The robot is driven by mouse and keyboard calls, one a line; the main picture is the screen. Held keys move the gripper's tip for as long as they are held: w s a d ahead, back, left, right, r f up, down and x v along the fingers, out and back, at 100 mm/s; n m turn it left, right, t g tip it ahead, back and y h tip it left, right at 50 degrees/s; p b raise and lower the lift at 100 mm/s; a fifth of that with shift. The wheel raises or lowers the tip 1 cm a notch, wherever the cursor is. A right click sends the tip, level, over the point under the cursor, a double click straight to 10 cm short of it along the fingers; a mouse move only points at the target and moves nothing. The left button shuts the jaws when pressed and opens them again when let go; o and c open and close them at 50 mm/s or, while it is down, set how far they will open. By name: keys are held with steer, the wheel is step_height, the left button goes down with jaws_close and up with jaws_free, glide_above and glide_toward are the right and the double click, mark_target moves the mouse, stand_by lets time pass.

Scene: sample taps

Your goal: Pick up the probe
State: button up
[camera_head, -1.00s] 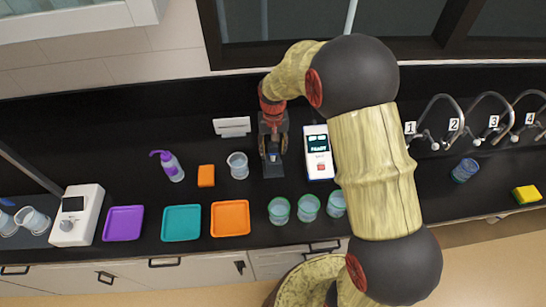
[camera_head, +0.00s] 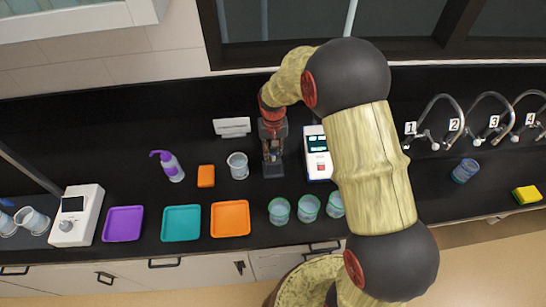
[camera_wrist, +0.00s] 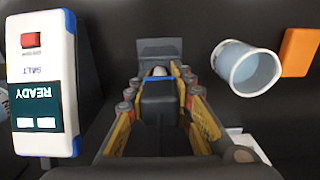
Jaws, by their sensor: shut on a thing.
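My gripper (camera_head: 273,152) points down over a small dark stand (camera_head: 274,171) at the middle of the counter. In the wrist view my gripper (camera_wrist: 160,78) has its fingers drawn in on the probe (camera_wrist: 160,71), of which only a small pale part shows between the fingertips. The stand's grey plate (camera_wrist: 160,46) shows just beyond them. The fingers and a dark block of the gripper hide most of the probe. I cannot tell whether the probe is clear of the stand.
A white meter (camera_head: 318,165) reading READY stands close right of my gripper; it also shows in the wrist view (camera_wrist: 42,85). A clear beaker (camera_head: 238,166) and orange block (camera_head: 206,176) are left. Several green-rimmed cups (camera_head: 308,208) and an orange tray (camera_head: 230,231) are in front.

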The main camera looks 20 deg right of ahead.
jaws_close()
